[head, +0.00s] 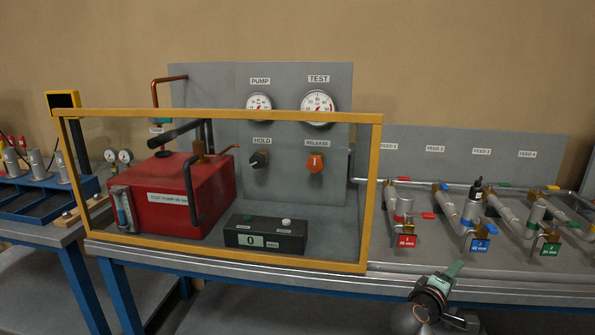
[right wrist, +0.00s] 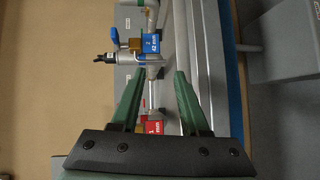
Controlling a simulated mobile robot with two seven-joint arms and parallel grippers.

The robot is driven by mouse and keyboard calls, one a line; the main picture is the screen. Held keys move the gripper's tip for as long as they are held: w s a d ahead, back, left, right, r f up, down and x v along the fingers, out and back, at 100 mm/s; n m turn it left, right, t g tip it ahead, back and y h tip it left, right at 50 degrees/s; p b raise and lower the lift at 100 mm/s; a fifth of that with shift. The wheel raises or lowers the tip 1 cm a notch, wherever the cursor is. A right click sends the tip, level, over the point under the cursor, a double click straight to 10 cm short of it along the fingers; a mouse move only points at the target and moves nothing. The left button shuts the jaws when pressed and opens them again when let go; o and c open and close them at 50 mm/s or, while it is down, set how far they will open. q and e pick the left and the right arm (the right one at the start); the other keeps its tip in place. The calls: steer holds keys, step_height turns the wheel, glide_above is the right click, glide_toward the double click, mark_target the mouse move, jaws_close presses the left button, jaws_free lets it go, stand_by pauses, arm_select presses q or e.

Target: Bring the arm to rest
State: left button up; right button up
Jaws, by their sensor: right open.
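My right gripper (head: 453,270) is in the lower right of the head view, in front of the bench edge, with its green fingers pointing up toward the feed pipes. In the right wrist view the two green fingers (right wrist: 157,82) stand apart with nothing held between them. Beyond and between them show the pipes, with a blue tag (right wrist: 151,43) and a red tag (right wrist: 153,127). I cannot tell the exact gap to them. My left gripper is in neither view.
A yellow-framed guard (head: 375,190) encloses a red test pump (head: 172,190) and a counter box (head: 265,235). Right of it, feed pipes with valves and numbered tags (head: 480,246) stand along the bench (head: 390,268). The floor side before the bench looks clear.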

steer(key=s+a+f+y+p, duration=0.1)
steer(key=s+a+f+y, duration=0.35)
steer(key=f, duration=0.45)
steer(key=s+a+f+y+p, duration=0.1)
steer(key=s+a+f+y, duration=0.4)
steer(key=f, duration=0.5)
steer(key=s+a+f+m+y, duration=0.1)
steer(key=s+a, duration=0.2)
steer(key=s, duration=0.4)
steer(key=s+a+f+m+y+p, duration=0.1)
steer(key=s+a, duration=0.3)
steer(key=s, duration=0.4)
steer(key=s+a+f+m+g+y+p, duration=0.1)
steer(key=s+a+f+m+y, duration=0.1)
steer(key=s, duration=0.5)
steer(key=shift+s+a+f+m+y, duration=0.2)
steer(key=shift+s+a+m+y, duration=0.15)
steer(key=shift+a+m+y, duration=0.65)
steer(key=shift+a+n+h, duration=0.1)
steer(key=shift+n+h, duration=0.15)
steer(key=shift+n, duration=0.05)
